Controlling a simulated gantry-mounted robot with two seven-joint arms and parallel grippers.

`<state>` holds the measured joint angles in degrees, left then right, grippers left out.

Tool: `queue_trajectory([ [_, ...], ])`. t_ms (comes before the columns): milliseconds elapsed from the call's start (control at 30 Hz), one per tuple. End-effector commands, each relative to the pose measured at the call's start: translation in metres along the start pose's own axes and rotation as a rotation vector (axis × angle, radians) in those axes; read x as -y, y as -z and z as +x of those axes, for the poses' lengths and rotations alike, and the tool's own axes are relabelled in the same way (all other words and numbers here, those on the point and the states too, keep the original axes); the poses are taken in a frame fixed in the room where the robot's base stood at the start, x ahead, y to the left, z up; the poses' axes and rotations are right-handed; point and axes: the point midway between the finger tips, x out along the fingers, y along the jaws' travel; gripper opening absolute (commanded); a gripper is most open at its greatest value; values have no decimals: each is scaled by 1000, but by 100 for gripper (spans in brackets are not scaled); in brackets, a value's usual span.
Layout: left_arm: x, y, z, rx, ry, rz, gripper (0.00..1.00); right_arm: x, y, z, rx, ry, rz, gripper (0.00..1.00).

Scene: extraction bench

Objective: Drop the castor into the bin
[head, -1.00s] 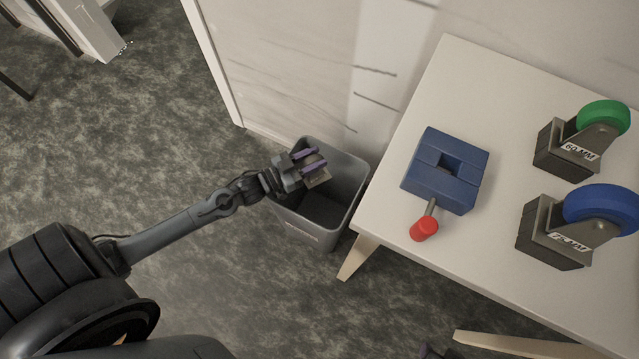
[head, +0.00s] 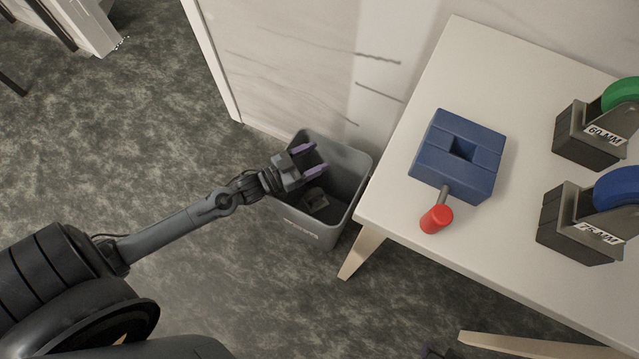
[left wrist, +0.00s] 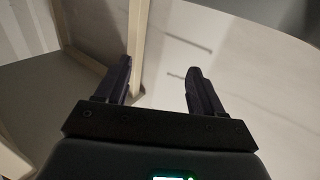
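The grey bin (head: 352,165) stands on the floor beside the table. A small grey castor (head: 315,201) lies inside it, low down; its details are too small to tell. My left gripper (head: 310,160) is over the bin's opening, apart from the castor. Its purple-tipped fingers are spread with nothing between them. In the left wrist view the two fingers (left wrist: 162,85) are also wide apart and empty. A small dark piece at the bottom edge of the head view may be my right gripper (head: 431,352); its fingers cannot be made out.
The white table (head: 400,235) at the right holds a blue vise-like block (head: 460,140) with a red-knobbed handle (head: 436,219). Two holders, labelled 60 MM (head: 585,150) and 75 MM (head: 570,245), carry green and blue wheels. A pale wall (head: 290,70) stands behind the bin.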

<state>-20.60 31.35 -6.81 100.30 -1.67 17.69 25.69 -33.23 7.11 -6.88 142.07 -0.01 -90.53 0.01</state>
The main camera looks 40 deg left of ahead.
Motion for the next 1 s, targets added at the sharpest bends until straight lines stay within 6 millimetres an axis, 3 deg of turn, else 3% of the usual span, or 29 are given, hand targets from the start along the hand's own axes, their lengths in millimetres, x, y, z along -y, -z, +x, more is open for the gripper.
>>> queue_trajectory([
  [367,0,4,0,2,0,-1,68,0,2,-4,-1,0,0,43],
  [667,0,47,0,0,1,0,68,0,12,-37,-1,3,4,43],
  [1000,-61,85,25,-2,0,-4,68,0,24,-72,-3,8,9,43],
])
